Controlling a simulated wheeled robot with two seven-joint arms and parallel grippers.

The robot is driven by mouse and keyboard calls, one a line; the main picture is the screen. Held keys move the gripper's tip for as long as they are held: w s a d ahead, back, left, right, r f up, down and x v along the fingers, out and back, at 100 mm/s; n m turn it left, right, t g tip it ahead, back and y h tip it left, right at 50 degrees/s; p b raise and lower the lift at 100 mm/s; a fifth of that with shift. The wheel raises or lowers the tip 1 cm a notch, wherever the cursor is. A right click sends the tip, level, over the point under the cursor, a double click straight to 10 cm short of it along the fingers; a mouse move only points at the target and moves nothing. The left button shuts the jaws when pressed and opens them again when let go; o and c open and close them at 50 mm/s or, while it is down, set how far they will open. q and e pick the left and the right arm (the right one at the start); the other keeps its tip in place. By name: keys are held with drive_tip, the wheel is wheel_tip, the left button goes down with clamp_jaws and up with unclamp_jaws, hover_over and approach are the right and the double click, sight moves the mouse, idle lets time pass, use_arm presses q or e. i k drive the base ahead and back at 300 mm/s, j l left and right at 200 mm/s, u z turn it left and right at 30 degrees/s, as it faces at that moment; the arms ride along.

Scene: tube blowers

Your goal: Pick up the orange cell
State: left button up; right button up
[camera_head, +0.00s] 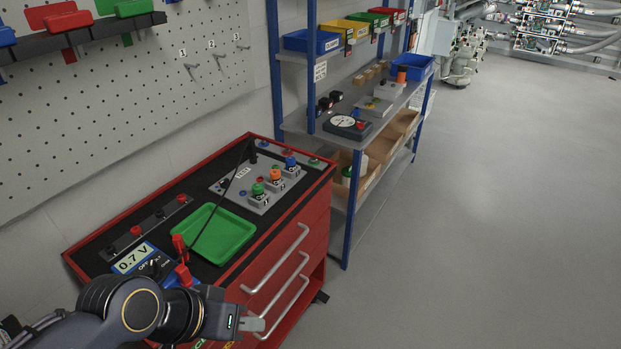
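An orange-topped piece (276,175) stands upright on a grey panel on the red tool cabinet, between a green-topped one and a blue-topped one. Another orange cylinder (401,74) stands upright on a small light block on the shelf at the back. I cannot tell from this view which of the two is the orange cell. My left gripper (255,325) is low in the picture, in front of the cabinet's drawers and apart from both orange things. Its pale fingertips are small, and I cannot tell whether they are open or shut. My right gripper is not in view.
The red cabinet's top carries a green tray (213,234) and a meter (134,258) reading 0.7 V, with a dark cable above. Blue-framed shelving (353,205) stands behind, with a dial gauge (348,124) and bins. Floor at right is clear.

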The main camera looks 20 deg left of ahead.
sight(274, 175)
drive_tip(key=i+l+z, duration=0.15)
drive_tip(key=i+l, duration=0.25)
drive_tip(key=i+l+z, duration=0.1)
drive_tip(key=i+l, duration=0.25)
drive_tip(key=i, duration=0.2)
drive_tip(key=i+l+z, duration=0.15)
drive_tip(key=i+l, duration=0.15)
drive_tip(key=i, duration=0.15)
drive_tip(key=i+u, duration=0.5)
drive_tip(key=i+l+u, duration=0.15)
drive_tip(key=i+u, duration=0.3)
drive_tip(key=i+j+u, duration=0.1)
drive_tip(key=u, duration=0.35)
drive_tip(key=i+u, duration=0.55)
drive_tip(key=u, duration=0.35)
drive_tip(key=i+l+u, duration=0.15)
drive_tip(key=u, duration=0.3)
drive_tip(key=i, duration=0.05)
